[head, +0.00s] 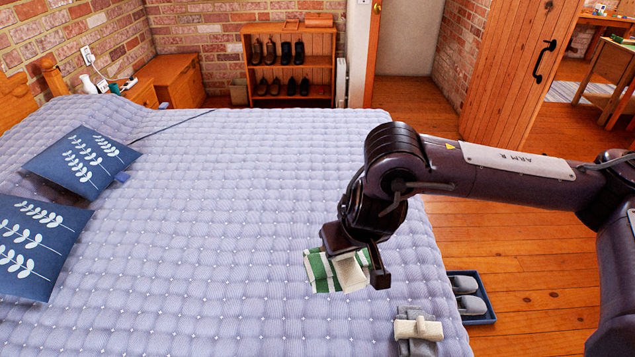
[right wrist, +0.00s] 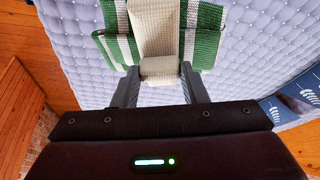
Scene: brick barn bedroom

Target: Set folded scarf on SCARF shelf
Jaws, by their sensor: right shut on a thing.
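A folded green-and-white striped scarf (head: 322,272) with a cream band around it is over the bed in the head view. My right gripper (head: 361,262) reaches down onto it. In the right wrist view, the two fingers (right wrist: 160,82) are shut on the scarf's cream band (right wrist: 160,66), one finger on each side, and the green stripes (right wrist: 208,38) spread beyond. Whether the scarf touches the bed is hard to tell. No shelf marked SCARF is readable. My left gripper is not in view.
A quilted grey-blue bed (head: 220,200) fills the middle. A grey bundle with a cream band (head: 418,330) lies at its near right edge. A blue tray (head: 482,318) with slippers is on the floor. A low wooden shoe rack (head: 248,62) stands at the back.

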